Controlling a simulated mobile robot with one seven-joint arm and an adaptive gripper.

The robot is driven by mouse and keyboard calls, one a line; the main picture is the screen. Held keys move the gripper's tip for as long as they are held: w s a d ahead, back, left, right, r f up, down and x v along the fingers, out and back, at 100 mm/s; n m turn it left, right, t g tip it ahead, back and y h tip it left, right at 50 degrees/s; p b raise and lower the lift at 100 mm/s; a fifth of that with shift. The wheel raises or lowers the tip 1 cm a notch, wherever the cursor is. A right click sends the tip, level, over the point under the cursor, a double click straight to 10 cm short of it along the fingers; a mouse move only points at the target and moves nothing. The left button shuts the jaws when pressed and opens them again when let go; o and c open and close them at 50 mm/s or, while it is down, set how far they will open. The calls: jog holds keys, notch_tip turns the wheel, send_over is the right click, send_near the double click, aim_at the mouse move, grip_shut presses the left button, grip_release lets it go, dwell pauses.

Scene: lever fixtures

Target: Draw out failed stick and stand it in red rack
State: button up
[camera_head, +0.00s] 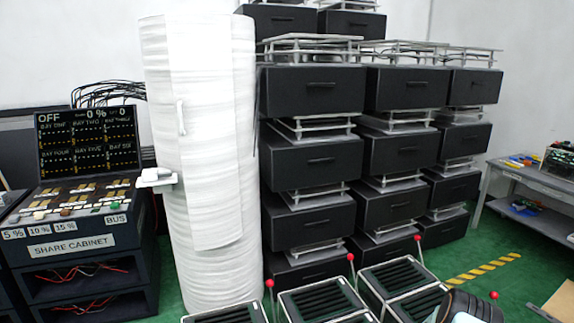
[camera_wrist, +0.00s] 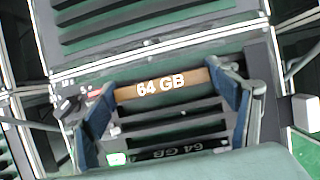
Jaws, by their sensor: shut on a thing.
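My gripper (camera_wrist: 163,88) has its two blue fingers closed on the ends of a memory stick (camera_wrist: 160,86) with a brown top edge marked 64 GB. The stick is over the dark slotted bay, beside a small red light (camera_wrist: 95,93). I cannot tell whether its lower edge is still in a slot. Another stick marked 64 GB (camera_wrist: 178,151), dark, sits lower in the same bay, with a green light (camera_wrist: 117,158) at its left end. In the head view, my arm's end is at the bottom right and the held stick is hidden. No red rack is identifiable.
Slotted bays (camera_head: 318,300) with red-knobbed levers (camera_head: 350,257) stand along the bottom of the head view. A share cabinet (camera_head: 75,243) with a screen reading OFF stands left, beside a white wrapped column (camera_head: 205,160). Black drawer units (camera_head: 312,92) stand behind; a bench (camera_head: 530,185) is right.

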jog(key=o, duration=0.4)
jog(key=shift+f, duration=0.1)
jog(key=c, duration=1)
jog(key=shift+r+p, duration=0.35)
jog(key=shift+r, duration=0.35)
jog(key=shift+r+p, duration=0.85)
jog(key=shift+r, duration=0.75)
